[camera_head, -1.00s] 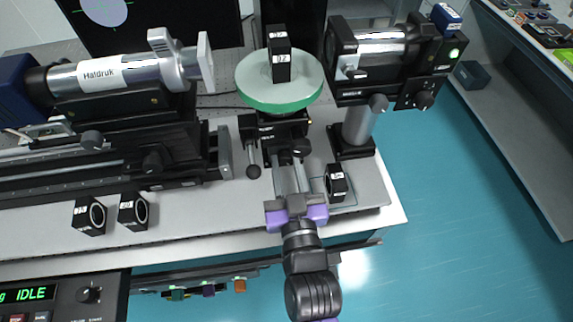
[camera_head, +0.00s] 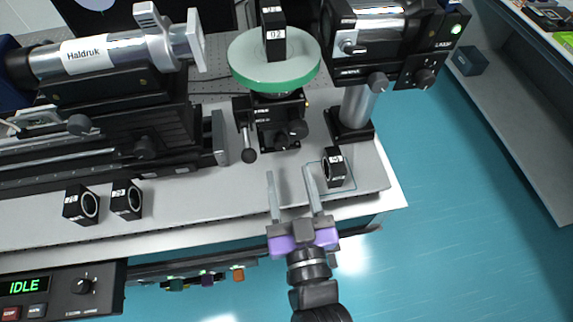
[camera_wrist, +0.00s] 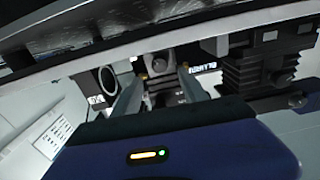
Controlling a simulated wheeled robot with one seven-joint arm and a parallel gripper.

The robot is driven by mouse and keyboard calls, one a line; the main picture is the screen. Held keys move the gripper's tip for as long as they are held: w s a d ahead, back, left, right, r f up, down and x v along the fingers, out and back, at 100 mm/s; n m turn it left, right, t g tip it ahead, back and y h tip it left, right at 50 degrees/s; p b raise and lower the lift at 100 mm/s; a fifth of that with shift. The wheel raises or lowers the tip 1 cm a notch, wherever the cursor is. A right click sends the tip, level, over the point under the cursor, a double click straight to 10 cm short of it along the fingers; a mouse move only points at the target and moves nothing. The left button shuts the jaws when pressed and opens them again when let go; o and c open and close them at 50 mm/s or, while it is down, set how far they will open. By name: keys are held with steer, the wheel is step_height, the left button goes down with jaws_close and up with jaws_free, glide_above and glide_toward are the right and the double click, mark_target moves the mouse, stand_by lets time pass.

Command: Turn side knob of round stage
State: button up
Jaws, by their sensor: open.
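The round stage (camera_head: 275,72) has a pale green disc top on a black mount (camera_head: 276,112), with a black numbered block (camera_head: 273,38) standing on it. A round black knob (camera_head: 298,129) sits on the mount's right side, another knob (camera_head: 281,143) is at its front, and a ball-ended lever (camera_head: 249,156) hangs at its left. My gripper (camera_head: 290,174) is open and empty in front of the mount, apart from the knobs. In the wrist view, my gripper (camera_wrist: 160,82) points at the mount, with a dark round knob (camera_wrist: 160,69) seen between the fingers.
A black ring-faced block (camera_head: 334,167) stands close to the right of my fingers. A post (camera_head: 353,107) carries an instrument at the right. The Haldruk tube (camera_head: 95,52) and two ring-faced blocks (camera_head: 81,204) are at the left. The table's front edge lies under my wrist.

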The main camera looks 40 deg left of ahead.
mark_target(282, 147)
steer(key=shift+s+d, duration=0.25)
steer(key=shift+d, duration=0.05)
steer(key=shift+a+r+p, duration=0.1)
steer(key=shift+r+p, duration=0.05)
steer(key=shift+p, duration=0.45)
steer(key=shift+w+a+m+p, duration=0.15)
steer(key=shift+m+p, duration=0.25)
steer(key=shift+p, duration=0.35)
steer(key=shift+w+a+f, duration=0.15)
steer(key=shift+f, duration=0.15)
steer(key=p+x, duration=0.1)
steer(key=x, duration=0.6)
steer(key=shift+w, duration=0.15)
steer(key=shift+f, duration=0.1)
jaws_close()
